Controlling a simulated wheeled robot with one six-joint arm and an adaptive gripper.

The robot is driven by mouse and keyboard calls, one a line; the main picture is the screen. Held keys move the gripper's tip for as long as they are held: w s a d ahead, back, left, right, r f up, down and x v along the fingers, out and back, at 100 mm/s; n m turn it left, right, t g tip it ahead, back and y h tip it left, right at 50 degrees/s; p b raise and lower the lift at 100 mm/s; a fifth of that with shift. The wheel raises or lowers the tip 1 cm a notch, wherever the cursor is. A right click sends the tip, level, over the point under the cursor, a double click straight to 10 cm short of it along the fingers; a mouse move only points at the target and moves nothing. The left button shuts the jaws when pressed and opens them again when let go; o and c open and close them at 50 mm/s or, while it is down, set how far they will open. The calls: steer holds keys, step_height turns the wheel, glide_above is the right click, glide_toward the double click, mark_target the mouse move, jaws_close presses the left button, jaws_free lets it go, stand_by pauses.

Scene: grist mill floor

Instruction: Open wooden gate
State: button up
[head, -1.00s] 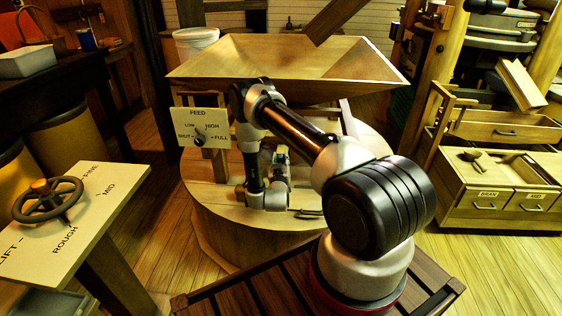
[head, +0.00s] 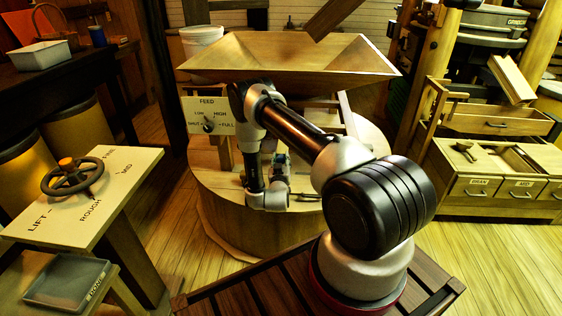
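No part is clearly a wooden gate. A wooden hopper (head: 290,62) stands above a round wooden millstone casing (head: 262,228) in the middle. A FEED board (head: 208,128) with a small dark knob (head: 209,126) stands at the hopper's left front, marked SHUT, LOW, HIGH and FULL. My gripper (head: 304,196) hangs low in front of the casing's top, right of the FEED board and below the hopper. It is small and partly hidden by my arm, so whether it is open or shut is unclear. I see nothing held in it.
At left, a slanted LIFT board carries a handwheel (head: 72,177); a grey tray (head: 68,283) sits below it. A dark table with a white tub (head: 40,54) stands behind. At right is a wooden cabinet (head: 500,190) with labelled drawers and a tilted board (head: 511,80). Floor shows between them.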

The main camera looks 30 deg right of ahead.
steer(key=shift+o, duration=1)
steer(key=shift+s, duration=0.1)
steer(key=v, duration=1.2)
